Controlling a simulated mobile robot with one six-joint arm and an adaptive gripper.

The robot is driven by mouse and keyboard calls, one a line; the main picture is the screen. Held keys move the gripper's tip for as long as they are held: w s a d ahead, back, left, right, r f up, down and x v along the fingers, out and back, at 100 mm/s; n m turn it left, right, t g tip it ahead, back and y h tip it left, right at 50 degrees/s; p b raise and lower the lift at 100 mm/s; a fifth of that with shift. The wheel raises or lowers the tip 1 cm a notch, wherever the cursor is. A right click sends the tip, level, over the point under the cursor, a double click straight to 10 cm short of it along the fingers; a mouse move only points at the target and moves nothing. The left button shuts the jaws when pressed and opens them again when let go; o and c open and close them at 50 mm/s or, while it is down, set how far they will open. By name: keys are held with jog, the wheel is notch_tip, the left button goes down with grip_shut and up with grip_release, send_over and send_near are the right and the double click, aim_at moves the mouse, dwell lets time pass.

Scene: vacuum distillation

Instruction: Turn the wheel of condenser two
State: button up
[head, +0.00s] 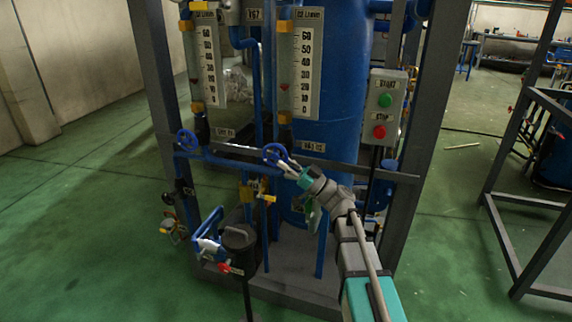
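Two blue handwheels sit on blue pipes at the front of the rig, below two flow gauges. The right wheel (274,153) is under the right gauge, and a small tag beside it seems to end in "02". The left wheel (187,140) is under the left gauge. My arm reaches in from the lower right. My gripper (284,164) is at the right wheel, its fingertips overlapping the wheel's lower right rim in this view. Whether the fingers touch or grip the rim is too small to tell.
A blue tank (345,80) stands behind the right gauge (300,65). A control box (388,105) with green and red buttons hangs on the right of the grey frame (430,90). Blue pipework and a dark pot (240,245) are low in front. Green floor is free at left.

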jog(key=shift+o, duration=0.9)
jog(key=shift+r+p, duration=0.3)
jog(key=shift+p, duration=0.5)
